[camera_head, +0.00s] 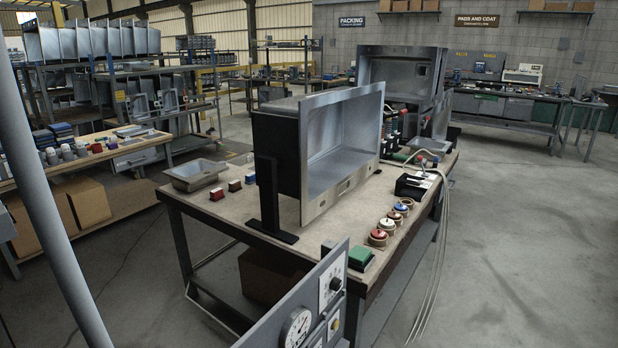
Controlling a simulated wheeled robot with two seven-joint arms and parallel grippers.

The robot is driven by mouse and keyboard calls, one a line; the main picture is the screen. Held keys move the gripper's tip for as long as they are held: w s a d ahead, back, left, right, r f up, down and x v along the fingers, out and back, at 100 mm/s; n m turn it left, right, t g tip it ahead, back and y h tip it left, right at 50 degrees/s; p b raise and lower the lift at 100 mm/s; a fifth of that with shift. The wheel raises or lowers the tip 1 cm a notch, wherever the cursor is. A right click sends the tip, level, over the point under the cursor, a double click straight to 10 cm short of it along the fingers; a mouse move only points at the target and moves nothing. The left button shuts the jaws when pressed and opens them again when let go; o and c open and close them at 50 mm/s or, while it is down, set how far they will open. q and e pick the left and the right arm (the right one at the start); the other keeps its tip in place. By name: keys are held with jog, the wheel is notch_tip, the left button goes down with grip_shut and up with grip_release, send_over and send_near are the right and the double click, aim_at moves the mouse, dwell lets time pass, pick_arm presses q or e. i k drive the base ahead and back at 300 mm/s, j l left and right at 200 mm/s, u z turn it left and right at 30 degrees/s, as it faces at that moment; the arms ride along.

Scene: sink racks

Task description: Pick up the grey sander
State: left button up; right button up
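I cannot make out a grey sander for certain. A workbench (345,213) stands in the middle of the camera_head view with a large steel sink (342,140) on its side in a black stand (268,195). A small black item with white on it (412,185) lies at the bench's right edge; I cannot tell what it is. Small dark and red items (427,160) lie behind it, too small to identify. The sink hides part of the bench top. Neither of my grippers is in view.
Several round tins (388,226) and a green block stack (361,258) sit near the bench's right edge. A small steel basin (195,174) and coloured blocks (235,185) are at its left. A gauge panel (310,305) stands in front. Hoses (439,240) hang at right; floor there is clear.

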aim_at(388, 125)
jog(key=i+l+u, duration=0.15)
jog(key=l, duration=0.3)
jog(key=i+l+u, duration=0.2)
jog(key=l, duration=0.3)
jog(key=i+l+u, duration=0.15)
jog(key=l, duration=0.4)
jog(key=i+l+u, duration=0.15)
jog(key=l, duration=0.4)
jog(key=i+l+u, duration=0.2)
jog(key=l, duration=0.35)
jog(key=i+l+u, duration=0.15)
jog(key=l, duration=0.4)
jog(key=i+l+u, duration=0.15)
jog(key=l+u, duration=0.15)
jog(key=l, duration=0.8)
jog(key=l+u, duration=0.35)
jog(key=l, duration=0.8)
jog(key=k+l+u, duration=0.1)
jog(key=l+u, duration=0.2)
jog(key=l, duration=0.8)
